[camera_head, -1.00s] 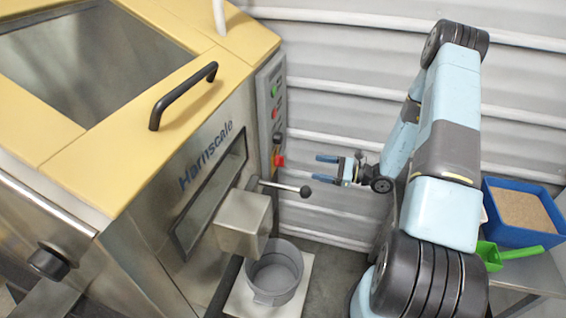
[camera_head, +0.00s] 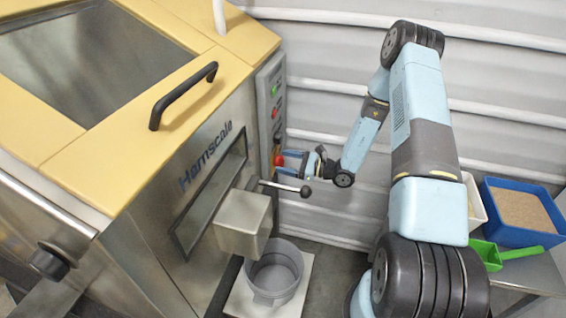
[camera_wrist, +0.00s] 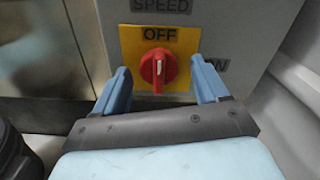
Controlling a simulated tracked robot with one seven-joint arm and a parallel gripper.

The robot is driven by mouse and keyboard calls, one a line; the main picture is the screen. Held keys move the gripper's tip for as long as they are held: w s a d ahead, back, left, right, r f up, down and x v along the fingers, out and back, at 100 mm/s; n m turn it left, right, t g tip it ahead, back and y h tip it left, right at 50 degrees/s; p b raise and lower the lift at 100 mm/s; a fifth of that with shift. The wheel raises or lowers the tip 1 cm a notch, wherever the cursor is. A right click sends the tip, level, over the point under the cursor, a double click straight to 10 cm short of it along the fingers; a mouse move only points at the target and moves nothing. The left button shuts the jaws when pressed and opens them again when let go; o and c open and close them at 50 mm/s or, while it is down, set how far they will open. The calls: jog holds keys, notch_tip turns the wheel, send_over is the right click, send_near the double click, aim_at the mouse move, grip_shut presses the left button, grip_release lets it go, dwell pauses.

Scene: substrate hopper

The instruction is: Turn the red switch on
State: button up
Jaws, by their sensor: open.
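The red switch (camera_wrist: 158,68) is a round rotary knob on a yellow plate (camera_wrist: 183,40) on the grey control panel (camera_wrist: 225,30). Its white mark points up toward the word OFF; part of a word ending in N shows to its right. In the head view the red switch (camera_head: 279,160) sits low on the side panel of the machine. My gripper (camera_head: 292,160) is open, its blue fingers pointing at the panel close to the switch. In the wrist view my gripper (camera_wrist: 161,88) has one finger on each side of the knob, with gaps between; contact is not visible.
A black-knobbed lever (camera_head: 304,191) sticks out just below my gripper. A grey bucket (camera_head: 274,273) stands under the metal spout (camera_head: 243,223). A blue bin (camera_head: 522,210) of substrate and a green scoop (camera_head: 490,255) are at the right. The ribbed wall (camera_head: 320,60) is behind.

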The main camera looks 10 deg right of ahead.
jog(key=shift+w+a, duration=0.2)
jog(key=shift+a, duration=0.25)
jog(key=c, duration=1.1)
jog(key=shift+o, duration=0.2)
